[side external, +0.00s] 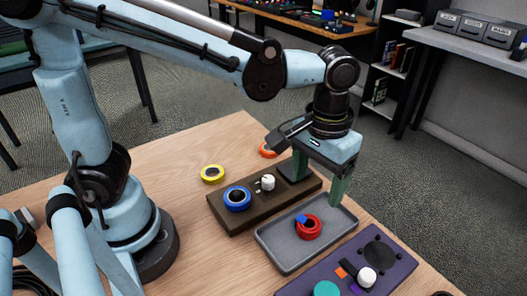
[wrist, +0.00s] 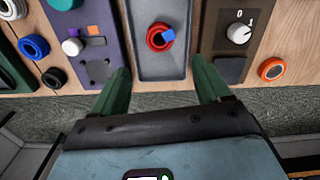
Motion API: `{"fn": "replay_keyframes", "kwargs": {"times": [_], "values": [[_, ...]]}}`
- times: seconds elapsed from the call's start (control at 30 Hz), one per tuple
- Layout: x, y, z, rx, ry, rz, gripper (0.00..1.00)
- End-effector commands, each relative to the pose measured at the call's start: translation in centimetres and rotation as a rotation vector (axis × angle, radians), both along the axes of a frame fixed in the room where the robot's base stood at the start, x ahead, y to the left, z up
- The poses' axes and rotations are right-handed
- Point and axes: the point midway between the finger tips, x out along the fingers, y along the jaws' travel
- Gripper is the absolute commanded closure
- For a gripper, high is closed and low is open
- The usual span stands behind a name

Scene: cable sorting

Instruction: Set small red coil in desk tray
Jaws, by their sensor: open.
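The small red coil (side external: 307,228) with a blue tag lies flat inside the grey desk tray (side external: 275,262). In the wrist view the red coil (wrist: 153,36) rests on the floor of the tray (wrist: 160,68), clear of its side walls. My gripper (side external: 317,187) is open and empty, above the tray's back end. In the wrist view my gripper (wrist: 160,68) shows its two green fingers spread wide, with the coil beyond the tips and not touching them.
A brown panel (side external: 236,221) with a white knob and a blue coil (side external: 237,198) stands left of the tray. A purple panel (side external: 325,284) stands to its right. Yellow (side external: 212,173) and orange (side external: 267,150) coils lie on the wooden table.

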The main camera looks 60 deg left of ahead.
Motion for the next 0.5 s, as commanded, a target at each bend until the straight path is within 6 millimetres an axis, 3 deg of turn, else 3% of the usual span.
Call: {"fn": "replay_keyframes", "kwargs": {"times": [0.13,0.23,0.5], "values": [[0.0,0.4,0.6,-0.006,-0.012,0.000,0.24],[0.0,1.9,1.0,-0.024,-0.056,-0.007,0.24],[-0.5,8.9,1.8,-0.057,-0.329,-0.058,0.24]]}}
